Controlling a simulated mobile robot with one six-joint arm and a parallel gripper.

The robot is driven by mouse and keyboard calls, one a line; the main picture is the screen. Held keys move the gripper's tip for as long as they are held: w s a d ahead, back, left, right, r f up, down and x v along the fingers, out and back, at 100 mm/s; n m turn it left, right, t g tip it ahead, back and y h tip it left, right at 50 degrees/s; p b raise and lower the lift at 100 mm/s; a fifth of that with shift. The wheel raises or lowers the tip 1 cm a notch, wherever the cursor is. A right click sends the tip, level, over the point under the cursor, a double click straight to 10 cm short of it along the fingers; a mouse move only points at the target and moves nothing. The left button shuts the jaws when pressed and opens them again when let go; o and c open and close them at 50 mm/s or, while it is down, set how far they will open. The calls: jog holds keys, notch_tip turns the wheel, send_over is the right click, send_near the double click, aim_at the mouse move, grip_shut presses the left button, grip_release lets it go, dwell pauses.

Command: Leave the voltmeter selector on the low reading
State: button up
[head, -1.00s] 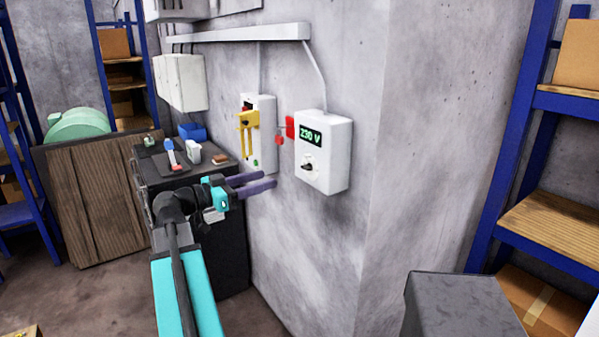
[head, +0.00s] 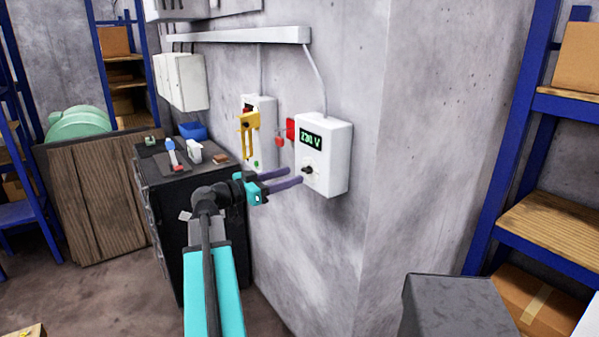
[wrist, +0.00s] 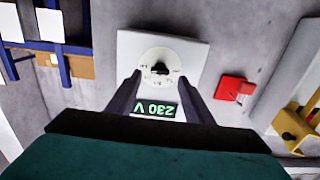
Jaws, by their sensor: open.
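The voltmeter (head: 335,160) is a white box on the concrete wall. Its green display (head: 311,139) reads about 230 V; the display also shows upside down in the wrist view (wrist: 156,109). The black selector knob (head: 308,170) sits below the display on a round pale dial, seen face-on in the wrist view (wrist: 160,69). The dial's markings are too small to read. My gripper (head: 294,176) is open, its two dark fingers pointing at the voltmeter's lower front. In the wrist view the fingers (wrist: 161,82) lie on either side of the knob and display; contact cannot be told.
Further left is a white switch box with a yellow handle (head: 249,121). A dark cabinet (head: 190,170) with small items stands by the wall.

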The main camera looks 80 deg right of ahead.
aim_at(304, 172)
jog(key=shift+p+x, duration=0.65)
jog(key=shift+x, duration=1.85)
